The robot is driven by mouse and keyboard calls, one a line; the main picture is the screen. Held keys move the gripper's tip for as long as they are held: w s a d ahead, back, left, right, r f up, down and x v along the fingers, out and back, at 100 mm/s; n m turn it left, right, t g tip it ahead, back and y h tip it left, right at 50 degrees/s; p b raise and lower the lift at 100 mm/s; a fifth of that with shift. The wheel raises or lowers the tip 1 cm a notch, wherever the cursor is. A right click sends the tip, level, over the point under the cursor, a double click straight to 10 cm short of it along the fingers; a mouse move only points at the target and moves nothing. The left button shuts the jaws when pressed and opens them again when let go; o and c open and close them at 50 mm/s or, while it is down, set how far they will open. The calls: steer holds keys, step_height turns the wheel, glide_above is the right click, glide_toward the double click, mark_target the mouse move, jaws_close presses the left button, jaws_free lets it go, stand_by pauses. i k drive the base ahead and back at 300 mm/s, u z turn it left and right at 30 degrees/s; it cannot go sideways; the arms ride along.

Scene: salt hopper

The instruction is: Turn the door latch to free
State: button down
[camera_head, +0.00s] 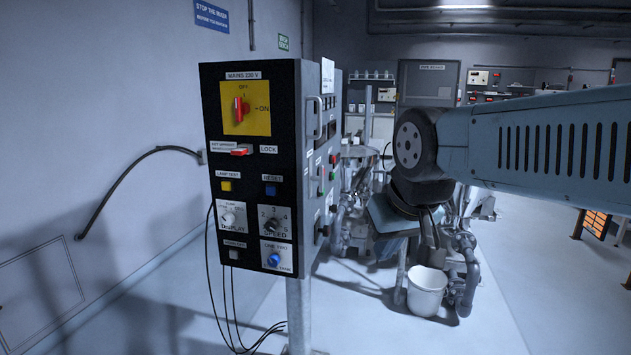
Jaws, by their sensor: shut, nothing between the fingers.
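A dark control box (250,170) stands on a post at centre left, its front facing me. On its front is a small red lever (241,150) on a white plate, with the label LOCK to its right. The lever lies roughly level; the small print on its plate is too small to read, so I cannot say for sure that it is the door latch. My gripper (436,240) hangs below my blue arm at centre right, well apart from the box. Its fingers look close together and hold nothing; they are small and partly lost against the machinery.
Above the lever is a red mains switch on a yellow plate (246,108); below are a yellow button (227,186), a blue button (270,190) and several knobs. Cables hang under the box. A white bucket (427,292) stands by the pipes. Floor at right is clear.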

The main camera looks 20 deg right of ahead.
mark_target(321, 179)
steer(key=z, duration=0.25)
steer(key=i, duration=0.5)
steer(key=u, duration=0.95)
steer(key=k, duration=0.7)
steer(key=z, duration=0.5)
steer(key=i, duration=0.5)
